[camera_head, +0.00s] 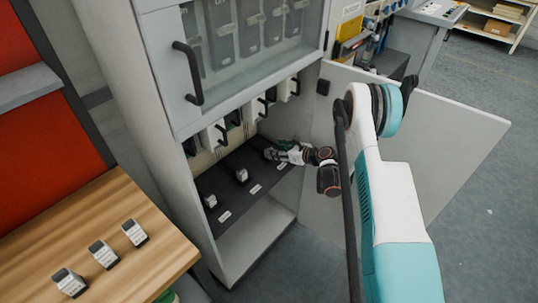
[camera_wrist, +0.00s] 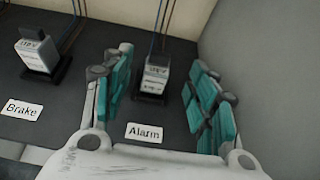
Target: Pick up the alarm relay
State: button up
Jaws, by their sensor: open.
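The alarm relay (camera_wrist: 155,74) is a small grey and white block with a printed label, on a black socket behind a white "Alarm" tag (camera_wrist: 144,132) on the dark shelf. In the wrist view it stands upright between the two teal-padded fingers of my gripper (camera_wrist: 160,88), with a gap on each side. My gripper is open and holds nothing. In the head view my gripper (camera_head: 274,154) reaches in over the right end of the cabinet shelf (camera_head: 232,167), and the relay there is hidden or too small to tell.
The brake relay (camera_wrist: 38,50) stands left of my gripper, behind a "Brake" tag (camera_wrist: 21,109). The cabinet's side wall (camera_wrist: 265,70) is close on the right. Cables rise behind the relays. An open cabinet door (camera_head: 440,135) is beside my arm. Three relays lie on a wooden table (camera_head: 150,215).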

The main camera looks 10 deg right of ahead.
aim_at(269, 146)
jog(key=shift+b+x, duration=1.35)
jog(key=shift+x, duration=1.65)
jog(key=shift+r, duration=0.15)
jog(key=c, duration=1.2)
